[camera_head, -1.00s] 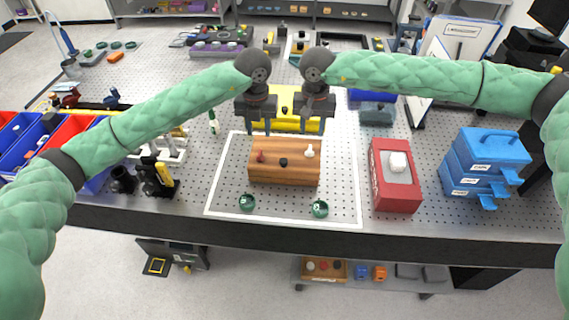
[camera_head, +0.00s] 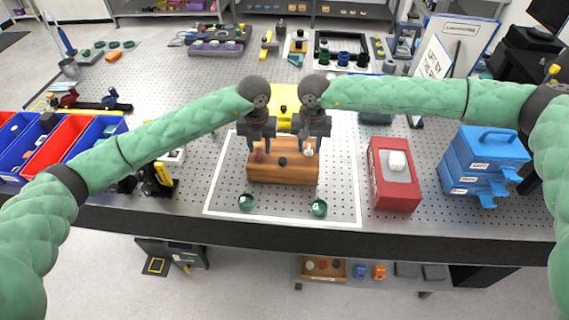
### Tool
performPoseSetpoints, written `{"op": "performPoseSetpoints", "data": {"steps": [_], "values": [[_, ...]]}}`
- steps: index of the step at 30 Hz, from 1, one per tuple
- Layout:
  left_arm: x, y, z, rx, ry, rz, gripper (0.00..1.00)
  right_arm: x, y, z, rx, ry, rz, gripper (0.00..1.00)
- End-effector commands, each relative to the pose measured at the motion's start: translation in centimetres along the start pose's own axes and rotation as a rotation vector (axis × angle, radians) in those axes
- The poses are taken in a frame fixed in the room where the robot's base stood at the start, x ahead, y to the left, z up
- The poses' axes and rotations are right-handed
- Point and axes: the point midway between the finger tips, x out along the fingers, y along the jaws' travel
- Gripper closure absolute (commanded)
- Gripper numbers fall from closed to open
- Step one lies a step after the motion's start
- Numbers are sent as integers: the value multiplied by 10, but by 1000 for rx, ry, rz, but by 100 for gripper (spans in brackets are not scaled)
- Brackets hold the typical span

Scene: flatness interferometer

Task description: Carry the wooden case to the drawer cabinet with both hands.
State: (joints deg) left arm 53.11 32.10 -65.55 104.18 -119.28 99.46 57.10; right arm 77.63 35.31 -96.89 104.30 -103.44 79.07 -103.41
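The wooden case (camera_head: 283,174) is a brown box with a red, a black and a white knob on top. It sits inside the white-outlined area of the perforated table. My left gripper (camera_head: 258,150) is over its back left part, fingers spread down beside the red knob. My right gripper (camera_head: 313,148) is over its back right part, fingers spread by the white knob. Both look open; whether the fingers touch the case cannot be told. A blue unit with stacked labelled drawers and a top handle (camera_head: 490,150), likely the drawer cabinet, stands at the right.
A red box (camera_head: 394,175) stands between the case and the blue unit. Two small green round pieces (camera_head: 247,202) lie in front of the case. Blue and red bins (camera_head: 60,145) are at the left. A yellow block (camera_head: 285,105) is behind my grippers. The table's front edge is near.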

Motion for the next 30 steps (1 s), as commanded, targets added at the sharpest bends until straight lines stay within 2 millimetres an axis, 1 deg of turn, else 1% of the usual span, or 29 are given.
{"op": "performPoseSetpoints", "data": {"steps": [9, 11, 12, 14, 15, 30], "values": [[3, 0, 0, 0, -1, 0, 65, 3, 0, 0, 0, 0, 0, 65], [3, 0, 0, 0, -1, 0, 76, 3, 0, 0, 0, 0, 0, 76], [3, 0, 0, -1, -1, 0, 84, 3, 0, 0, 0, 0, 0, 84], [3, 0, 0, -1, -1, 0, 96, 3, 0, 0, 0, 0, 0, 96], [3, 0, 0, -1, -1, 0, 100, 3, 0, 0, 0, 0, 0, 100], [3, 0, 0, -1, -1, 0, 100, 3, 0, 0, 0, 0, 0, 100]]}}
